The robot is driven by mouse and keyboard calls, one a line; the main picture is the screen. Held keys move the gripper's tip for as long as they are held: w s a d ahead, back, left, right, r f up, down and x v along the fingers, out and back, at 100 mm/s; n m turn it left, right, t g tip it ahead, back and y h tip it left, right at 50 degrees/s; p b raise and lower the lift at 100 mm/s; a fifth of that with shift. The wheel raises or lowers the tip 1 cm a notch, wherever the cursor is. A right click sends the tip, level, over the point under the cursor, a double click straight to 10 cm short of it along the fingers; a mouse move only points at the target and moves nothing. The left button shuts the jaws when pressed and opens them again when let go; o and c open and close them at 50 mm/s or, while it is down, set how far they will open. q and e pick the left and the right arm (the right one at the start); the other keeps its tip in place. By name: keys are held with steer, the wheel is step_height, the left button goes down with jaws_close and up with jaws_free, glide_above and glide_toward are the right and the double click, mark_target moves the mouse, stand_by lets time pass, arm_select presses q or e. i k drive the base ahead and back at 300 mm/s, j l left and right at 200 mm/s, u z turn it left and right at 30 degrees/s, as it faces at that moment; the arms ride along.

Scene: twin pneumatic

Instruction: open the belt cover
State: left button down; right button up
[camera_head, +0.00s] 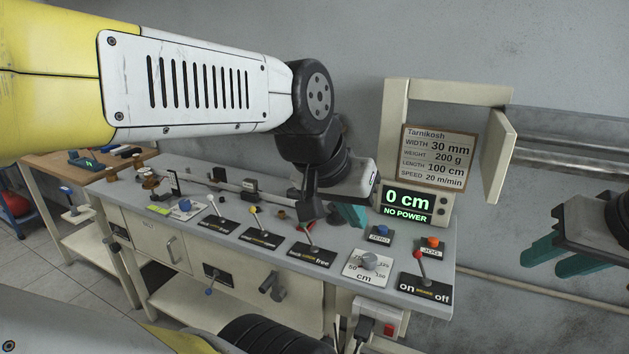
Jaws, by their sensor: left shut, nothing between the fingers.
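No part is plainly marked as the belt cover. A cream frame (450,89) stands at the back of the bench. I cannot tell which of these, if any, is the cover. My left gripper (352,215) points down above the bench top by the red-knobbed lever, shut, its teal tips partly hidden by its own body. My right gripper (562,257) is at the right edge, open and empty, its teal fingers apart.
The bench top (190,240) carries several levers, a dial (370,260), buttons and an on/off lever (420,268). A display (408,205) reads 0 cm, NO POWER. A sign (438,156) stands above it. Rails (570,160) run along the wall at right.

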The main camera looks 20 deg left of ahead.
mark_target(165, 242)
steer(key=u, duration=2.15)
steer(key=i+j+u, duration=0.1)
steer(key=i, duration=0.35)
steer(key=i+j+u, duration=0.1)
steer(key=i+j, duration=0.2)
steer(key=i, duration=0.2)
steer(key=j, duration=0.15)
steer(key=l, duration=0.15)
